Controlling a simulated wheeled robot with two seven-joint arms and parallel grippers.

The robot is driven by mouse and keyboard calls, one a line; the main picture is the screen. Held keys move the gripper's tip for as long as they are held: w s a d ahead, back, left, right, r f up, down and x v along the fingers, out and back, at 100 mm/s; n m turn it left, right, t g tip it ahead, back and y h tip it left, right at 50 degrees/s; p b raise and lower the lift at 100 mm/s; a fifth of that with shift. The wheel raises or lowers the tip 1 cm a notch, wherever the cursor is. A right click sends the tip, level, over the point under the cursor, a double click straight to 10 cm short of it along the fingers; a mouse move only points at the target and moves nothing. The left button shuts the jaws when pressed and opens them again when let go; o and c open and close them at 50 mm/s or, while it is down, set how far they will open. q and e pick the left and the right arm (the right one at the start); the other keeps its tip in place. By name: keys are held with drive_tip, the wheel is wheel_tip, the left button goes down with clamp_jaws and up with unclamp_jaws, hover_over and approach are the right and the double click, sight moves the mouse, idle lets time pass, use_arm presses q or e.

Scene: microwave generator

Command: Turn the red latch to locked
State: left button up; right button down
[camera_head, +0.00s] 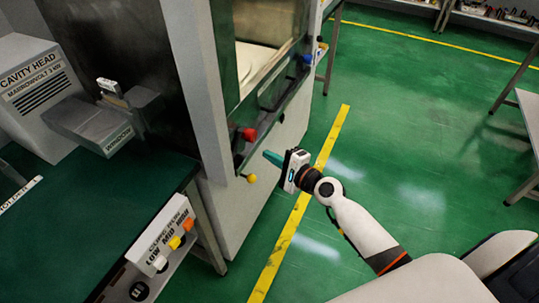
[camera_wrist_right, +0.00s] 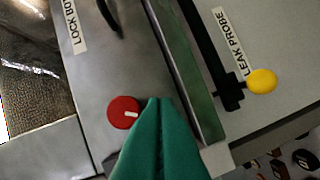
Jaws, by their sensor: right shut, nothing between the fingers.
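The red latch (camera_head: 249,134) is a round red knob on the front of the grey cabinet in the head view. In the right wrist view the red latch (camera_wrist_right: 123,112) has a short white mark toward its right side. My right gripper (camera_head: 267,156) is shut and empty, with green fingers pointing at the cabinet just right of and below the latch. In the right wrist view the right gripper's fingertips (camera_wrist_right: 161,101) overlap the view beside the latch's right edge. I cannot tell whether they touch it. My left gripper is not in view.
A yellow knob (camera_head: 251,178) sits low on the cabinet front, by a "LEAK PROBE" label (camera_wrist_right: 230,42) in the wrist view. A blue knob (camera_head: 306,60) is farther along. A green-topped bench (camera_head: 100,215) stands at left. The green floor at right is open.

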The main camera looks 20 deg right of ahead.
sight(239, 149)
drive_tip(key=x, duration=0.7)
drive_tip(key=shift+w+a, duration=0.15)
drive_tip(key=shift+w, duration=0.25)
drive_tip(key=shift+s+a+m+p, duration=0.1)
drive_tip(key=shift+s+m+p, duration=0.05)
drive_tip(key=shift+m+p, duration=0.3)
